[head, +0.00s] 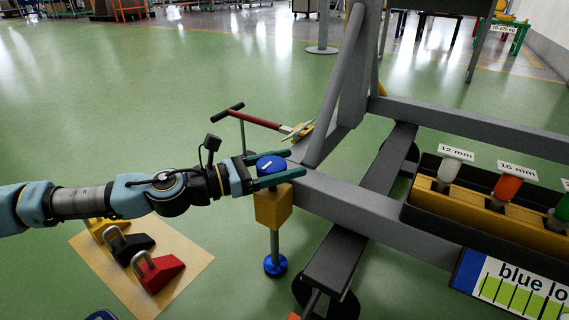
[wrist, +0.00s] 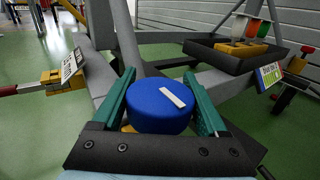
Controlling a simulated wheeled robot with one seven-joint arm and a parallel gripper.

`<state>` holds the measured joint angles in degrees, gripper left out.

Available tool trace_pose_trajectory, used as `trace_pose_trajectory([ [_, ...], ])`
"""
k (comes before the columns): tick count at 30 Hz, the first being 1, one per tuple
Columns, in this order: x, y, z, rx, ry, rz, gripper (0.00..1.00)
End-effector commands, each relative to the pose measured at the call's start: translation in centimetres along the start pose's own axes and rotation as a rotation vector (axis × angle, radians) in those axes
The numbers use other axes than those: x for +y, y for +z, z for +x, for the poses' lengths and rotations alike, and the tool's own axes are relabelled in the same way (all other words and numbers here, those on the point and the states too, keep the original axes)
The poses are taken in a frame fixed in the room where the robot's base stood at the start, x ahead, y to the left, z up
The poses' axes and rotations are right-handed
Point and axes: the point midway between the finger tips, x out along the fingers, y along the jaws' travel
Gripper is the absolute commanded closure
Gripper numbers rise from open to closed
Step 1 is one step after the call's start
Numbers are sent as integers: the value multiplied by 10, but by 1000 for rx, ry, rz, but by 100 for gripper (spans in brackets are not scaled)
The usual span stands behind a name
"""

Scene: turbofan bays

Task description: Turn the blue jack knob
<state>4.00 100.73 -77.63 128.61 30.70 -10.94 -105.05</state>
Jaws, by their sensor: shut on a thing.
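The blue jack knob (head: 270,163) is a round blue cap with a white mark on top. It sits on a yellow jack block (head: 272,206) at the corner of the grey stand. My gripper (head: 274,168) reaches in from the left, with its two green fingers on either side of the knob. In the wrist view the knob (wrist: 160,106) fills the space between the fingers, and its white mark lies diagonally. My gripper is shut on the knob. Below the block, a post ends in a blue foot (head: 275,265) near the floor.
Grey stand beams (head: 370,212) run right of the knob. A red-handled tool (head: 262,122) stands just behind. Black and red padlock-shaped chocks (head: 158,270) lie on a tan mat at lower left. A tray (head: 480,225) holds labelled coloured pieces at right. Green floor is open at upper left.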

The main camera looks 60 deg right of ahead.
Motion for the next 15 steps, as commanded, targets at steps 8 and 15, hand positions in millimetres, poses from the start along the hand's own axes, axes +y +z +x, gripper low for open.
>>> trace_pose_trajectory([
  [8,0,0,0,0,-1,0,80],
  [15,-1,1,0,0,-32,0,80],
])
